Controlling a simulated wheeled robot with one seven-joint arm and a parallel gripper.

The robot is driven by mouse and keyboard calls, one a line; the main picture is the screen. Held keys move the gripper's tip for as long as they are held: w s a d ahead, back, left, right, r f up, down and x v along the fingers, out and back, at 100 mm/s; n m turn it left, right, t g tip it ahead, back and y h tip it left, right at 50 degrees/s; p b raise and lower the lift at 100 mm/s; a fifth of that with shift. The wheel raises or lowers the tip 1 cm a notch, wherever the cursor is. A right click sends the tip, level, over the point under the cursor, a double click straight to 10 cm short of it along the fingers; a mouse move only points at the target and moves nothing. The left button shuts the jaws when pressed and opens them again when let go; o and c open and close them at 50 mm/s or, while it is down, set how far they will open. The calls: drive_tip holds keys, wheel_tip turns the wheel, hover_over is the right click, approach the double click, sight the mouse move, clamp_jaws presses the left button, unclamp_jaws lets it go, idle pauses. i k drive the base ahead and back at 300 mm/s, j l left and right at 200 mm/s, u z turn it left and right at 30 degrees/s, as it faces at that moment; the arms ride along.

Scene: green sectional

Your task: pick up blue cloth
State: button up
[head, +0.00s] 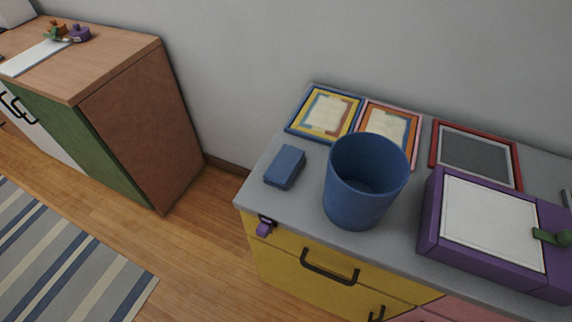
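A small folded blue block-like thing, which looks like the blue cloth (285,166), lies on the grey top of a dresser (257,191). It is near the dresser's left end, close to the front left corner. A blue bin (358,199), open at the top, stands just right of it, with a small gap between them. My gripper is not in view.
Behind the cloth, a yellow-and-blue frame (325,114), an orange-and-pink frame (388,130) and a red frame (475,155) lie along the wall. A purple box (433,213) sits at right. A wooden cabinet (142,125) stands left, with bare floor (200,232) between.

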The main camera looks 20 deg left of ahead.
sight(281, 170)
drive_tip(key=l+u, duration=0.1)
drive_tip(key=u, duration=0.75)
drive_tip(key=k+u, duration=0.15)
drive_tip(key=u, duration=0.3)
drive_tip(key=l+u, duration=0.1)
drive_tip(key=u, duration=0.3)
drive_tip(key=k+u, duration=0.1)
drive_tip(key=u, duration=0.35)
drive_tip(key=k+l+u, duration=0.1)
drive_tip(key=l, duration=0.55)
drive_tip(key=i, duration=0.05)
